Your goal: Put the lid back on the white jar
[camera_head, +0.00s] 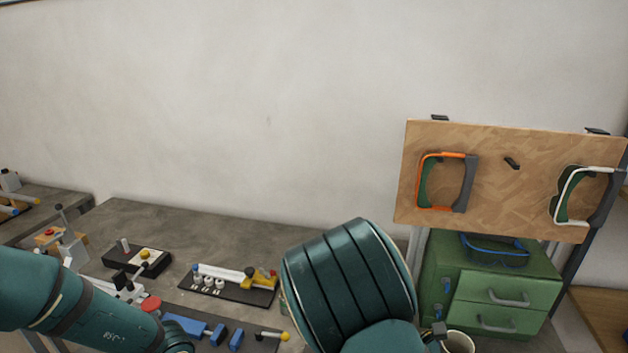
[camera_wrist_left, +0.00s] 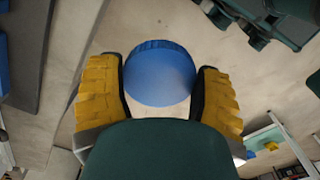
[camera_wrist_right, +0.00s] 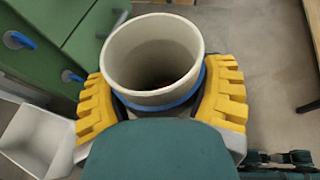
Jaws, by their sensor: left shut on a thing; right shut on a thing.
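In the left wrist view, my left gripper (camera_wrist_left: 160,68) is shut on the round blue lid (camera_wrist_left: 158,78), with a yellow finger on each side of it. In the right wrist view, my right gripper (camera_wrist_right: 163,78) is shut on the white jar (camera_wrist_right: 118,50). The jar is open at the top, its inside is dark, and a blue band runs around it below the rim. A pale round rim at the bottom edge of the head view (camera_head: 458,342) looks like the jar. Lid and jar are apart, in no shared view. Both grippers' fingers are hidden in the head view.
A green drawer cabinet (camera_head: 500,290) stands at the right, below a wooden board (camera_head: 500,215) with hung frames. It is close to the jar in the right wrist view, with a white bin (camera_wrist_right: 38,138). A grey workbench (camera_head: 200,222) with jigs is at the left.

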